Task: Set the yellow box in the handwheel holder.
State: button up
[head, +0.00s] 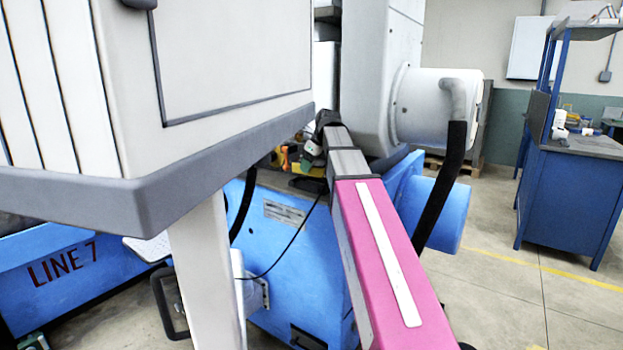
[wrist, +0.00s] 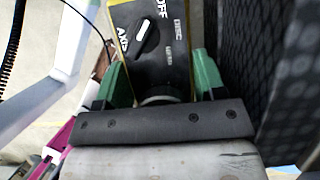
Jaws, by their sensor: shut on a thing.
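The box's far end runs out of the top of the view. In the head view my gripper (head: 312,158) is small and partly hidden at the far end of my arm, over the blue machine. Yellow bits show beside it, too small to tell apart. I cannot make out the handwheel holder.
A large pale cabinet (head: 235,60) overhangs the left. The blue machine base (head: 290,270) and white grinder housing (head: 435,105) close in around my arm. A dark textured surface (wrist: 285,60) stands close right of my gripper. A blue workbench (head: 575,190) stands right, with open floor before it.

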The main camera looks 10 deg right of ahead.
aim_at(312, 187)
jog(key=shift+f, duration=2.45)
jog(key=o, duration=1.3)
jog(key=shift+c, duration=0.2)
jog(key=v, duration=1.2)
